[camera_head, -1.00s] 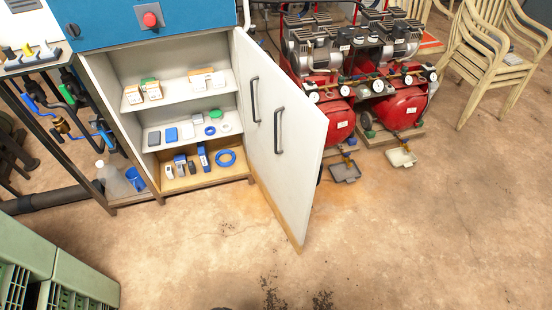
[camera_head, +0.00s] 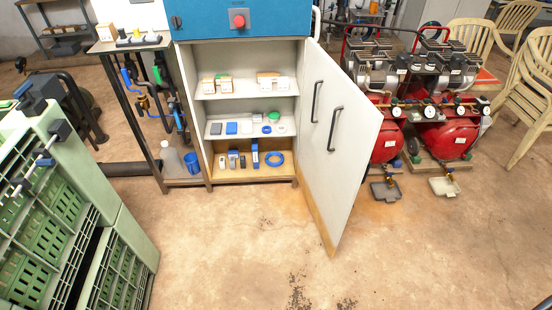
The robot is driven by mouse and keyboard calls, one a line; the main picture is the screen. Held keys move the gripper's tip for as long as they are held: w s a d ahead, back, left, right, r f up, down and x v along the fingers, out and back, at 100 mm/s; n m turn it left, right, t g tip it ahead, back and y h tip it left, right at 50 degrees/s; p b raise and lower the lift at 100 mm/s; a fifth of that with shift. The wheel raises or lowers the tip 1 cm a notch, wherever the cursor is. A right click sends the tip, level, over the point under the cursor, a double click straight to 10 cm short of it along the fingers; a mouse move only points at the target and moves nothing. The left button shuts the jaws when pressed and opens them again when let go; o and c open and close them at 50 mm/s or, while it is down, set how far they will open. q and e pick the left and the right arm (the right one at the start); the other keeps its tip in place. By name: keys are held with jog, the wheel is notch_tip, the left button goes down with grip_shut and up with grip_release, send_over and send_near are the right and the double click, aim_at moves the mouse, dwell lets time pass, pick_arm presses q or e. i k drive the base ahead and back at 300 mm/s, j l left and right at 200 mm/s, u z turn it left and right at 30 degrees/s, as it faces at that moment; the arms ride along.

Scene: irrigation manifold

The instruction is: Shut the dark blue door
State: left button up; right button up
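A cabinet stands ahead with its front open, its lower rim (camera_head: 240,183) near the floor. Its one visible door (camera_head: 335,140) is swung wide open at the right side. The face I see is white with two dark bar handles (camera_head: 334,128), one beside the other; its other face is hidden. I see no door that is plainly dark blue. A medium-blue panel (camera_head: 275,22) above the opening carries a red button (camera_head: 239,20) and a dark knob (camera_head: 177,21). Neither of my grippers is in view.
Shelves hold small boxes (camera_head: 216,84) and a blue ring (camera_head: 274,158). Red compressors (camera_head: 445,138) stand close behind the door on the right. Green crates (camera_head: 60,200) fill the left. A pipe stand with a jug (camera_head: 172,160) adjoins the cabinet. The floor (camera_head: 240,240) before it is clear.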

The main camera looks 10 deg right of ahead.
aim_at(340, 126)
jog(key=i+l+u, duration=0.3)
jog(key=l, duration=0.25)
jog(key=l+u, duration=0.25)
jog(key=l, duration=0.35)
jog(key=i+l+u, duration=0.1)
jog(key=l+u, duration=0.2)
jog(key=l, duration=0.95)
jog(key=i+l, duration=0.1)
jog(key=l, duration=0.55)
jog(key=i+l, duration=0.1)
jog(key=l, duration=0.55)
jog(key=k+l+z, duration=0.2)
jog(key=k, duration=0.4)
jog(key=k+l+z, duration=0.15)
jog(key=k, duration=0.4)
